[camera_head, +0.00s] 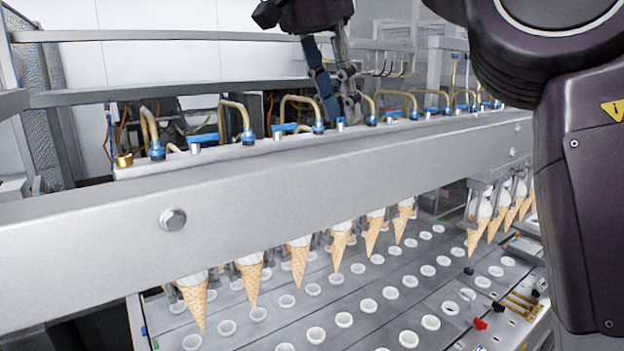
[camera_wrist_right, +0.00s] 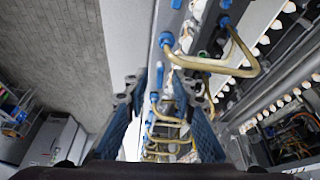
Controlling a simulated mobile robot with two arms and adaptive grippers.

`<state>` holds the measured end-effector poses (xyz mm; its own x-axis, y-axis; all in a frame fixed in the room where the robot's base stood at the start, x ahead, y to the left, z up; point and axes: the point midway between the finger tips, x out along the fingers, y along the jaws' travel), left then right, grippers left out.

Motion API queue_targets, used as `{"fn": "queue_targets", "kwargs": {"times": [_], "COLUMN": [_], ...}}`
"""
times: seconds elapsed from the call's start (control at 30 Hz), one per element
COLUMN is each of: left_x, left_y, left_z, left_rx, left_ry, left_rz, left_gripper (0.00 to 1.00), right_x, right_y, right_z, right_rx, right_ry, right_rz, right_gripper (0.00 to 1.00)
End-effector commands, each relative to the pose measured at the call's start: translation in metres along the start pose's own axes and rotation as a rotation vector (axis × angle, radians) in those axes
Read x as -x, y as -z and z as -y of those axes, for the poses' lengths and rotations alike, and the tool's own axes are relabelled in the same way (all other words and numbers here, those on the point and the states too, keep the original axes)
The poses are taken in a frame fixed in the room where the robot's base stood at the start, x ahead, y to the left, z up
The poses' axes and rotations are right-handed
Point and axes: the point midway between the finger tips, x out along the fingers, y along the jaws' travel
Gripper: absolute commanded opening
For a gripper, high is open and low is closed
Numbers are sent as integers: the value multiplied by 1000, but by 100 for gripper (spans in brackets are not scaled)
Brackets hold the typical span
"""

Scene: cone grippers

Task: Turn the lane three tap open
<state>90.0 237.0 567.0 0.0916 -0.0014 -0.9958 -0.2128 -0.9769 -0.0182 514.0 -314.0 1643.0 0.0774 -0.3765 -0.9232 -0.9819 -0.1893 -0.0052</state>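A row of taps with blue handles runs along the top of the grey beam in the head view. The first handle (camera_head: 205,138) and second handle (camera_head: 284,127) from the left lie sideways. The third handle (camera_head: 340,121) shows only in part, beside the fingertips of my right gripper (camera_head: 346,112), so its turn is unclear. In the right wrist view my right gripper (camera_wrist_right: 164,92) has its two blue-padded fingers apart. Blue handles and brass pipes show between and beyond them; I cannot tell whether a finger touches one. My left gripper is out of view.
Bent brass pipes (camera_head: 236,106) rise behind the beam (camera_head: 255,175), close to my right gripper. Wafer cones (camera_head: 300,258) hang below it, over a plate of round white-rimmed holes (camera_head: 344,320). A rail (camera_head: 170,92) crosses behind the pipes.

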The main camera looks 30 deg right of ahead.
Motion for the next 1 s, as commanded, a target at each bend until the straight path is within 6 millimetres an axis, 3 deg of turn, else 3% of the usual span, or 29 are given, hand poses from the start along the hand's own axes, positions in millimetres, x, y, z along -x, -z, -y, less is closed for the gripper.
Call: {"fn": "queue_targets", "kwargs": {"times": [0.37, 1.0], "left_x": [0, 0], "left_y": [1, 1], "left_z": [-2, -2], "left_rx": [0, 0], "left_ry": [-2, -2], "left_rz": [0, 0], "left_gripper": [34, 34], "right_x": [1, 0], "right_y": [0, 2], "right_z": [0, -2], "right_rx": [73, 539], "right_ry": [28, 221], "right_rz": [4, 6], "right_gripper": [24, 24]}}
